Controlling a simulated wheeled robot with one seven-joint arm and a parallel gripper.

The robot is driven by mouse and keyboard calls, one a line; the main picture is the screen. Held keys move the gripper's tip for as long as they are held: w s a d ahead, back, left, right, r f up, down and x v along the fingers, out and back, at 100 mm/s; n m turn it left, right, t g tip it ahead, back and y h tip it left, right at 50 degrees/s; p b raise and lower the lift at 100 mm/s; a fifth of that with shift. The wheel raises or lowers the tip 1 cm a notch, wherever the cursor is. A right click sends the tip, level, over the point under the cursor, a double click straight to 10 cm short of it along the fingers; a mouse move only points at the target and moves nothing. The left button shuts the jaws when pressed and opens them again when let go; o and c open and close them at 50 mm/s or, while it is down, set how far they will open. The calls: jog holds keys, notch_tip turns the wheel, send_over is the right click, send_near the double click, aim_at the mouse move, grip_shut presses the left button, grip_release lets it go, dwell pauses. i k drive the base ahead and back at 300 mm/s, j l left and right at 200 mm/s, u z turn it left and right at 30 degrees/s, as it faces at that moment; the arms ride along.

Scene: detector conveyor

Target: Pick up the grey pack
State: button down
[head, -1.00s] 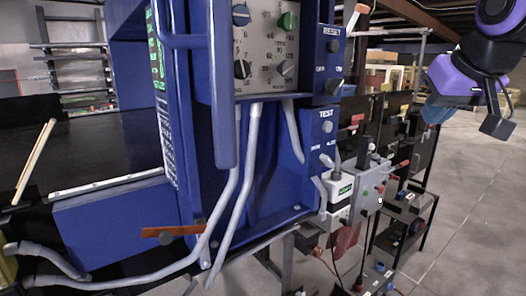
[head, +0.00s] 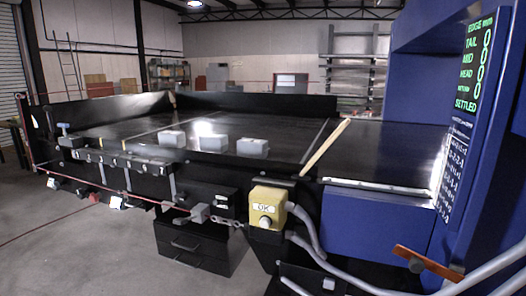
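Several light grey packs lie apart in a row on the black conveyor belt in the head view. The left pack (head: 172,138) is the smallest-looking. The middle pack (head: 214,143) sits just to its right, and the right pack (head: 253,148) is nearest the wooden strip. I cannot tell which of them the task means. My gripper is out of view, so its state and any contents are hidden.
The conveyor (head: 110,131) has raised black walls at the back. A wooden strip (head: 325,147) crosses the belt before the blue detector housing (head: 412,75). A yellow OK button box (head: 267,206) and cables hang at the front.

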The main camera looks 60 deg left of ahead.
aim_at(249, 147)
jog(key=u, duration=2)
